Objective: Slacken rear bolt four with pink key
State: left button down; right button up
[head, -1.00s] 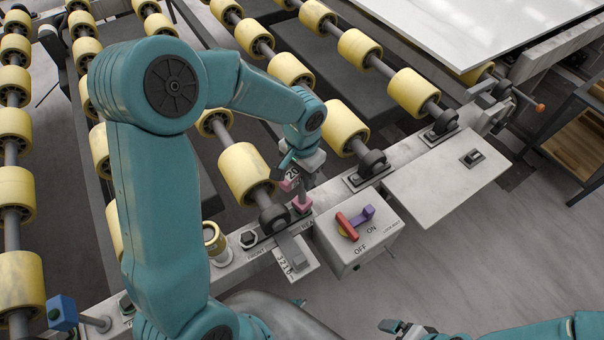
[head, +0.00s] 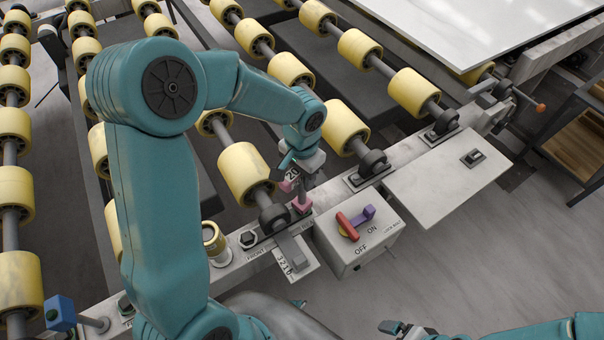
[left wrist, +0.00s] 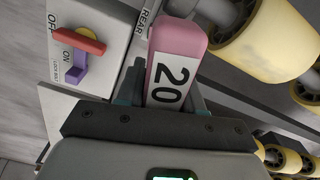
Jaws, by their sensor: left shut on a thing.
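The pink key (head: 290,184) carries a white label with 20. My left gripper (head: 297,167) is shut on it above the rail. In the left wrist view the pink key (left wrist: 178,45) stands between the fingers of my left gripper (left wrist: 165,95). The key's pink lower end (head: 302,206) is at the REAR side of the roller bracket. The rear bolt is hidden under it, and I cannot tell how fully the key sits on it. A dark front bolt (head: 248,238) shows by the FRONT label. My right gripper (head: 402,328) is at the bottom edge, its jaws unclear.
A switch box (head: 360,230) with a red handle (head: 347,227) and a purple piece (head: 363,214), marked ON and OFF, is close right of the key. Yellow rollers (head: 246,174) lie behind. A yellow ring (head: 214,240) and a blue block (head: 62,313) stand left along the rail.

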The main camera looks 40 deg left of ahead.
pick_arm(q)
jog(key=shift+f+b, duration=0.5)
jog(key=shift+f, duration=0.1)
jog(key=shift+f+n+b, duration=0.2)
jog(key=shift+n+b, duration=0.9)
jog(key=shift+n, duration=0.2)
jog(key=n+b, duration=0.3)
jog(key=n, duration=0.2)
jog(key=shift+n, duration=0.4)
jog(key=n+b, duration=0.2)
jog(key=n, duration=0.3)
jog(key=shift+r+n, duration=0.2)
jog(key=shift+n, duration=0.7)
jog(key=shift+r+p, duration=1.15)
jog(key=shift+r, duration=0.65)
